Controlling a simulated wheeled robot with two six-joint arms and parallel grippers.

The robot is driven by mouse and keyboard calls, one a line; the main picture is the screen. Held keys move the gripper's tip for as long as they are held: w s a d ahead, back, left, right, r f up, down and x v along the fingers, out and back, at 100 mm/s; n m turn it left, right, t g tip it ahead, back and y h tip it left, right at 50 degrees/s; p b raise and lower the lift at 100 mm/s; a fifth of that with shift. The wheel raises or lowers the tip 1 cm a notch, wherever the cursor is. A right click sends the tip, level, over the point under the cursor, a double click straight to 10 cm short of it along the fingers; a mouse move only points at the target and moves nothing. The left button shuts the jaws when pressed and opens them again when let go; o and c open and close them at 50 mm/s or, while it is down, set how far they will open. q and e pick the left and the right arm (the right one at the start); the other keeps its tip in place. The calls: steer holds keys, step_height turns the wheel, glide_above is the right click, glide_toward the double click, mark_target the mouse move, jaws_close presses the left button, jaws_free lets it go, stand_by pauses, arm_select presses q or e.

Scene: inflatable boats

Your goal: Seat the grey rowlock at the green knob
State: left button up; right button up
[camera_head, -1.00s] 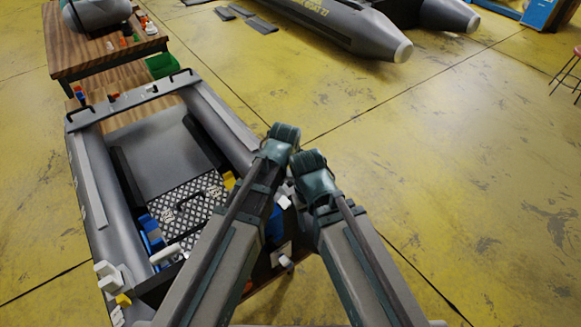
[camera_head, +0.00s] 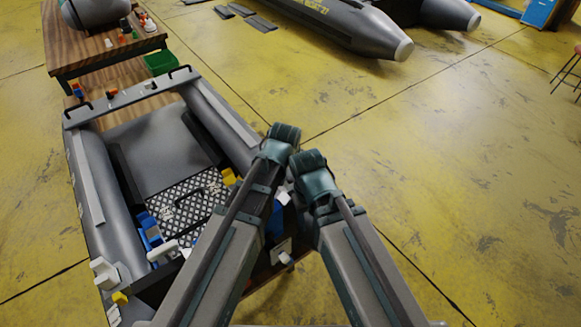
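I cannot make out a grey rowlock or a green knob for certain. The grey inflatable boat (camera_head: 97,215) lies at the left, with black handles on its far board. A pale bracket-like fitting (camera_head: 104,272) stands at its near left corner, with a small yellow part (camera_head: 120,298) beside it. A white piece (camera_head: 162,251) and blue parts (camera_head: 148,230) lie inside, near a chequered plate (camera_head: 190,200). Both my arms rise from the bottom, bent at the middle of the view. They cover the boat's near right part, and neither gripper's fingers show.
A wooden table (camera_head: 85,62) at the back left bears a grey boat hull and several small coloured parts, too small to identify. A green bin (camera_head: 160,63) is beside it. A large grey inflatable (camera_head: 345,27) lies at the back. The yellow floor at right is clear.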

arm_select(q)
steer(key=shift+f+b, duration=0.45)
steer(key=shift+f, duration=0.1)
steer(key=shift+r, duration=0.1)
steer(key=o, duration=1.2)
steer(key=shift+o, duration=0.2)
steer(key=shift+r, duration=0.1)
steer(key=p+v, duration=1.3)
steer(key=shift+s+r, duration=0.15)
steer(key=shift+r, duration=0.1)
